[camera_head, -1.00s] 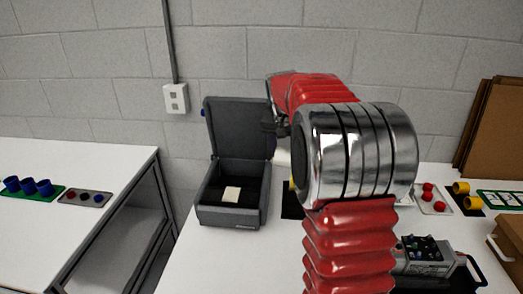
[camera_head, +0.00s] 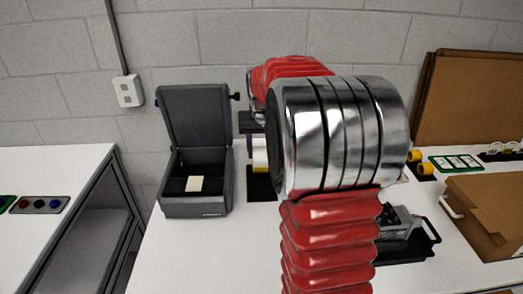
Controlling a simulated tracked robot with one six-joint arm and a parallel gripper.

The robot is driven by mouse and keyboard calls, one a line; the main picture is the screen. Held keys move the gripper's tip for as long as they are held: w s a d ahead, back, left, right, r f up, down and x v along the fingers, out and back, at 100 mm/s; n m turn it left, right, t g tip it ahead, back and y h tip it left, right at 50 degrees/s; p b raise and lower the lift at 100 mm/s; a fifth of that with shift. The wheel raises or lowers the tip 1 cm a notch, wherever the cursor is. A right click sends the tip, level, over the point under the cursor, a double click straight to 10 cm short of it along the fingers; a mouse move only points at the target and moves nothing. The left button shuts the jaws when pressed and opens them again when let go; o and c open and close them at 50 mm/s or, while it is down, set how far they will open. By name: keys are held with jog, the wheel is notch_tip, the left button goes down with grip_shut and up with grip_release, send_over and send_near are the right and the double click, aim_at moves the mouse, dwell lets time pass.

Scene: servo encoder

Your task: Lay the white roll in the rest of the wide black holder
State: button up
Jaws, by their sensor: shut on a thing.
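My arm stands in the middle of the view and hides much behind it. The dark end of my gripper (camera_head: 250,122) shows at the arm's left edge, and its fingertips are mostly hidden. Just below it is the white roll (camera_head: 260,152), partly covered by the arm, and my gripper is shut on it. A bit of yellow shows under the roll. A black base (camera_head: 261,188), seemingly the wide black holder, stands on the table below the roll, its right part hidden. I cannot tell whether the roll touches the holder.
An open dark grey case (camera_head: 196,206) with a pale block (camera_head: 195,184) inside stands close on the left. A grey device on a black tray (camera_head: 410,247) and a cardboard box (camera_head: 485,214) are on the right. Brown boards (camera_head: 470,100) lean on the wall.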

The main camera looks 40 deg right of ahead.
aim_at(262, 156)
jog(key=shift+f, duration=0.1)
jog(key=shift+f, duration=5.6)
jog(key=o, duration=1.2)
jog(key=shift+r, duration=0.15)
jog(key=v, duration=1.3)
jog(key=shift+s+a+r, duration=0.1)
jog(key=shift+r, duration=0.1)
